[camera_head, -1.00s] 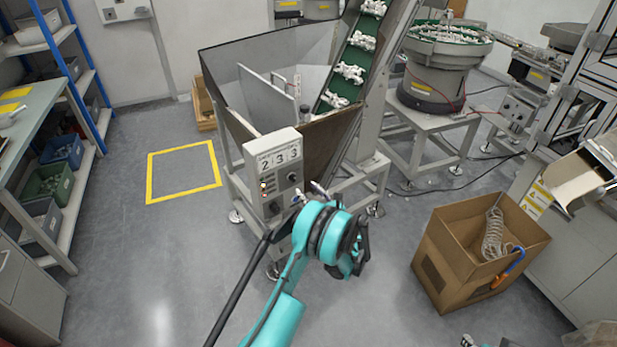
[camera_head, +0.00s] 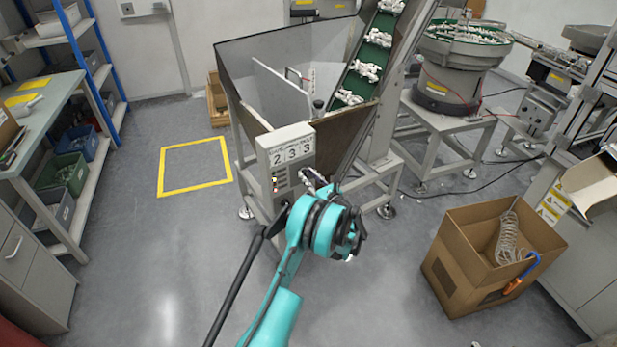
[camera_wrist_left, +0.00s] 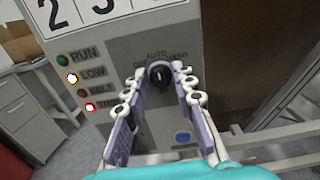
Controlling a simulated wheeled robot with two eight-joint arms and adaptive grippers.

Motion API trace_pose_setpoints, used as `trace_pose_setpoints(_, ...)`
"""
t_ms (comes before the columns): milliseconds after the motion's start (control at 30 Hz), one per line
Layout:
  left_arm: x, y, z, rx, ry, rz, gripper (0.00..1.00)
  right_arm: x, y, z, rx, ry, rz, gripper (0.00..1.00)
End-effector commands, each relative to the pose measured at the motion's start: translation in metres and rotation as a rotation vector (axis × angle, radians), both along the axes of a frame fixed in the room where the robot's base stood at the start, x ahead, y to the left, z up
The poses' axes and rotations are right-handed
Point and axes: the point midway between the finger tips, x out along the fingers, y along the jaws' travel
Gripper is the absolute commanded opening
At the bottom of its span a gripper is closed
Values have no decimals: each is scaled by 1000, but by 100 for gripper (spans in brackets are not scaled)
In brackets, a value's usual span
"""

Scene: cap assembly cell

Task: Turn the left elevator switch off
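The elevator control box (camera_head: 290,165), grey with a "233" sign on top, is on the front of the hopper. The wrist view shows its black rotary switch (camera_wrist_left: 160,76), its pointer roughly upright under the word "AUTO"; the other labels are partly covered. My left gripper (camera_wrist_left: 160,90) is open, its two purple-grey fingers on either side of the switch with a visible gap between them. In the head view my left gripper (camera_head: 318,182) is in front of the box and hides its lower part. My right gripper is not in view.
A blue button (camera_wrist_left: 182,137) is below the switch. Lamps beside RUN, LOW and other labels are left of it; a white one (camera_wrist_left: 72,78) and a red one (camera_wrist_left: 90,107) are lit. A cardboard box (camera_head: 490,255) stands on the floor at right. The floor at left is clear.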

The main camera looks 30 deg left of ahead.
Motion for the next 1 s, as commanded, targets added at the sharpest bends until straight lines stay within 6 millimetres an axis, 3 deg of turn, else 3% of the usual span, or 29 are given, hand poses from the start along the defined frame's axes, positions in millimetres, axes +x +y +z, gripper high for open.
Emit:
trace_pose_setpoints(467, 0, 0, 0, -37, -73, 0, 0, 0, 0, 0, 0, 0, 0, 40)
trace_pose_setpoints(1000, -2, 2, -1, -229, -458, 0, 0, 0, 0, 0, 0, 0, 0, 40)
